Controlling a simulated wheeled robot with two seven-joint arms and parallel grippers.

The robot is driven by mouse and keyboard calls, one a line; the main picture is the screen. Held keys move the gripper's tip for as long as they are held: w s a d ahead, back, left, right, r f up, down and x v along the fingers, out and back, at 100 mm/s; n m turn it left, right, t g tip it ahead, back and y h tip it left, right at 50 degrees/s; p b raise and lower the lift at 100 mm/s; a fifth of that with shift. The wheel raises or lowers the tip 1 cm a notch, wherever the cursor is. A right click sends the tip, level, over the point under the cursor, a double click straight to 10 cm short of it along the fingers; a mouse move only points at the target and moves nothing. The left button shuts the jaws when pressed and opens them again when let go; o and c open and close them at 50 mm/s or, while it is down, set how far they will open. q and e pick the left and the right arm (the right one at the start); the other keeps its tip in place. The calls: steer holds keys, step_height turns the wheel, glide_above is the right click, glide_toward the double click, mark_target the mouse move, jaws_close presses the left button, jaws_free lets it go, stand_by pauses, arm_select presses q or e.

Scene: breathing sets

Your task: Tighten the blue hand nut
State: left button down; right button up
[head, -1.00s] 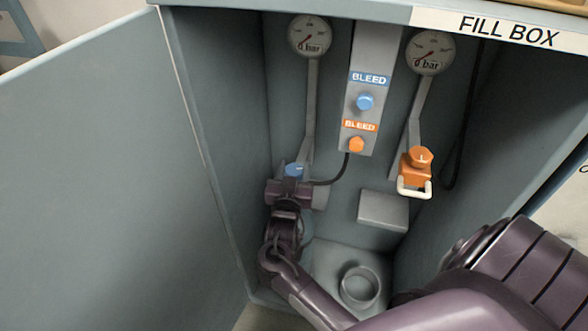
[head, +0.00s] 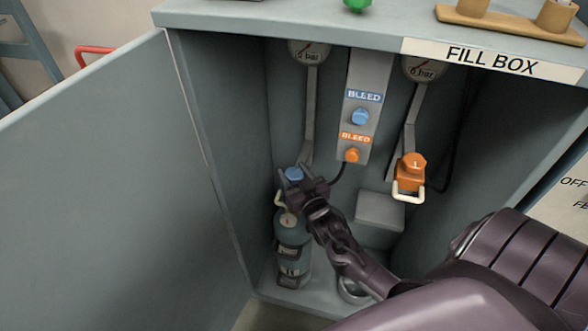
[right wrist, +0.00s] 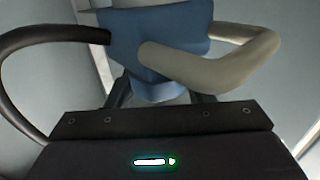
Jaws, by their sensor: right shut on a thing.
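The blue hand nut (head: 293,175) is on the blue fitting at the lower end of the left gauge's pipe, inside the fill box. My right gripper (head: 294,172) is shut on it, one finger on each side. In the right wrist view, the blue fitting (right wrist: 150,38) and its beige loop (right wrist: 215,68) fill the space ahead of my gripper; the nut itself is largely hidden there. A dark teal cylinder (head: 292,250) stands upright below. Whether the loop sits around its valve cannot be told. My left gripper is not in view.
The orange fitting (head: 411,172) with its pale loop hangs at the right. Blue (head: 360,116) and orange (head: 352,155) bleed knobs are on the middle panel. The box's open door (head: 90,190) fills the left. A black hose passes close to my gripper.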

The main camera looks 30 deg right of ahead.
mark_target(302, 178)
steer(key=n+y, duration=0.4)
steer(key=y, duration=0.2)
steer(key=shift+d, duration=0.1)
steer(key=shift+r+n+g+y+b, duration=0.1)
steer(key=shift+n+g+y+b, duration=0.25)
steer(key=shift+n+y, duration=0.85)
steer(key=shift+g+y, duration=0.25)
steer(key=shift+y, duration=0.35)
steer(key=o, duration=1)
steer(key=shift+w, duration=0.1)
steer(key=shift+c, duration=0.2)
steer(key=shift+v, duration=3.9)
